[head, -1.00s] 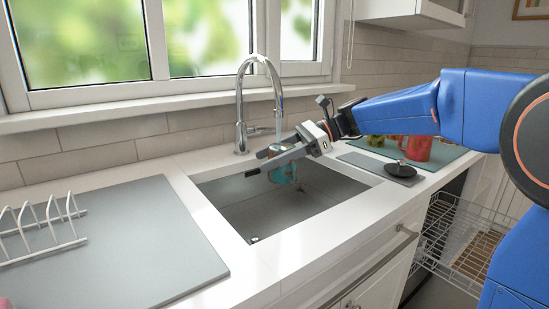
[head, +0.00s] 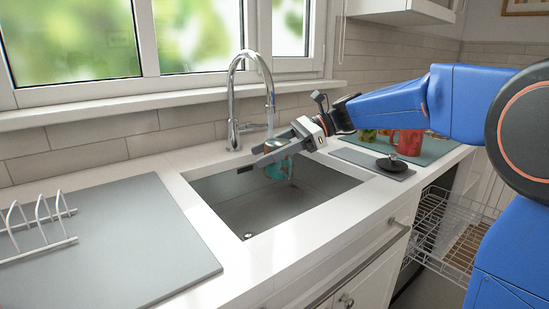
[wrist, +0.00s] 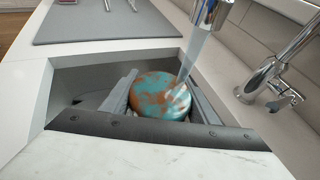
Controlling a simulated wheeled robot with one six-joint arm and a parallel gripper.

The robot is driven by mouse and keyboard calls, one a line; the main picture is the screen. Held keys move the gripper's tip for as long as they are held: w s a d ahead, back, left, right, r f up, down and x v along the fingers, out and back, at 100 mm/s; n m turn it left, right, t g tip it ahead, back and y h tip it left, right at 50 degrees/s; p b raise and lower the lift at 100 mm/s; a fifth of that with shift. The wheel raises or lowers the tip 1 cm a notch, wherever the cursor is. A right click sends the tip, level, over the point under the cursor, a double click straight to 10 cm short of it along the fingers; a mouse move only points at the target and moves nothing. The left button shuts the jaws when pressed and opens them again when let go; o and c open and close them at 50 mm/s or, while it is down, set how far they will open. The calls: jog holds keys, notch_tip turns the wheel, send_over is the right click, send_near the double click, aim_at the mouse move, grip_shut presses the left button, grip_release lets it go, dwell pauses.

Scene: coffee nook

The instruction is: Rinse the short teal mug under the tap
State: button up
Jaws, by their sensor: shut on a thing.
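The short teal mug (head: 279,168) is in my gripper (head: 268,155), over the sink basin (head: 258,212) and under the tap (head: 236,90). In the wrist view my gripper's fingers (wrist: 160,98) are on both sides of the mug (wrist: 158,95). Its round face there is mottled teal and brown; I cannot tell whether this is the inside or the base. A pale stream of water (wrist: 187,62) runs from the tap's spout (wrist: 208,14) to the mug. The fingers hide part of the mug in the head view.
A grey mat (head: 130,245) with a white rack (head: 35,232) lies left of the sink. To the right are a dark lid-like thing (head: 391,163) on a small grey mat and a red mug (head: 408,142). An open wire dishwasher rack (head: 440,240) is at lower right.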

aim_at(277, 164)
jog(key=shift+a, duration=0.1)
jog(key=shift+c, duration=0.2)
jog(key=shift+s+a, duration=0.25)
jog(key=shift+a, duration=0.15)
jog(key=shift+s, duration=0.1)
jog(key=s+d, duration=0.3)
jog(key=s, duration=0.4)
dwell(0.9)
jog(key=shift+s+d+r, duration=0.1)
jog(key=shift+s+d, duration=0.05)
dwell(1.1)
jog(key=s+d+r, duration=0.2)
jog(key=s+r, duration=0.2)
jog(key=shift+s, duration=0.2)
dwell(0.4)
dwell(0.4)
